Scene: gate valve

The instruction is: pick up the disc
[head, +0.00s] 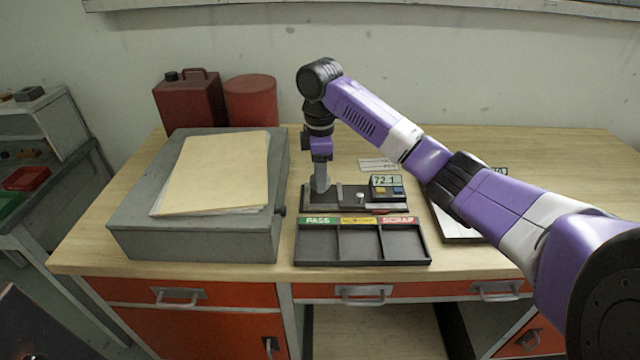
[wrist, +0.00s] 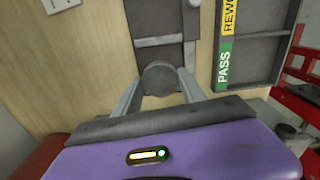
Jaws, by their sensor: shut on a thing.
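The disc (wrist: 160,77) is a dark grey round piece between my fingertips in the wrist view. My gripper (wrist: 158,82) is shut on it, one finger on each side. In the head view my gripper (head: 320,183) points down at the left end of the dark instrument base (head: 350,207). The disc cannot be made out there. I cannot tell whether the disc touches the base or the bench.
A black tray (head: 363,262) with PASS, yellow and SCRAP labels lies in front of the base. A display reading 72.1 (head: 386,182) stands on the right. A grey box (head: 195,243) with folders (head: 215,170) stands left; red cans (head: 250,100) stand behind.

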